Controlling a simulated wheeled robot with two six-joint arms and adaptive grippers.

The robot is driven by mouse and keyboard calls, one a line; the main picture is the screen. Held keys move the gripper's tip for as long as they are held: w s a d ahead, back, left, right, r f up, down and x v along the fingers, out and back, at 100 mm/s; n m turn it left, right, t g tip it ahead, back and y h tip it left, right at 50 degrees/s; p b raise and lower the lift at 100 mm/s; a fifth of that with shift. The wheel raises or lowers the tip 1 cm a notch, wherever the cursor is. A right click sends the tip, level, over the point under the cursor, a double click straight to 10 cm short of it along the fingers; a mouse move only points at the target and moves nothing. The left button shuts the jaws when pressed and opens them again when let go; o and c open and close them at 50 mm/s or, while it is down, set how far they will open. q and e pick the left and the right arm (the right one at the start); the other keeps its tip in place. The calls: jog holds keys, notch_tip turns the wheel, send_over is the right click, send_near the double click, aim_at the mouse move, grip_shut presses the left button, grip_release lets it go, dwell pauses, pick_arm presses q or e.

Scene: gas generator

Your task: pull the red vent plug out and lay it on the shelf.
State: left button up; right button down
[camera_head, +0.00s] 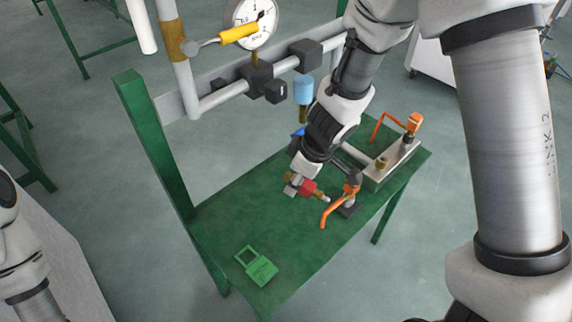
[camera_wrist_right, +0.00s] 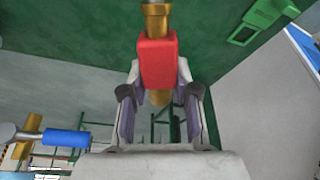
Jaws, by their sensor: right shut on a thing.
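The red vent plug (camera_head: 309,187) shows low over the green shelf (camera_head: 235,215) in the head view, with brass and grey metal parts around it. In the right wrist view the red block (camera_wrist_right: 158,60) has brass above and below it. My right gripper (camera_wrist_right: 160,78) is shut on it, one finger on each side. In the head view this gripper (camera_head: 303,184) reaches down from the upper right and partly hides the plug. Whether the plug touches a fitting or the shelf cannot be told. My left arm shows at the lower left, but its gripper is out of view.
An orange lever on a dark base (camera_head: 346,207) stands just right of the plug. A grey block with an orange handle (camera_head: 397,160) sits at the shelf's right. A green padlock-shaped piece (camera_head: 257,266) lies at the front. Pipes and a gauge (camera_head: 252,20) rise behind. The shelf's left is clear.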

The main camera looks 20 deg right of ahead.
jog(key=shift+w, duration=0.35)
jog(key=shift+s+r, duration=0.15)
jog(key=shift+s, duration=0.15)
jog(key=shift+w, duration=0.1)
notch_tip(320, 180, down, 7)
jog(key=b, duration=0.6)
jog(key=shift+f+b, duration=0.55)
jog(key=shift+f, duration=0.45)
jog(key=c, duration=0.8)
grip_release()
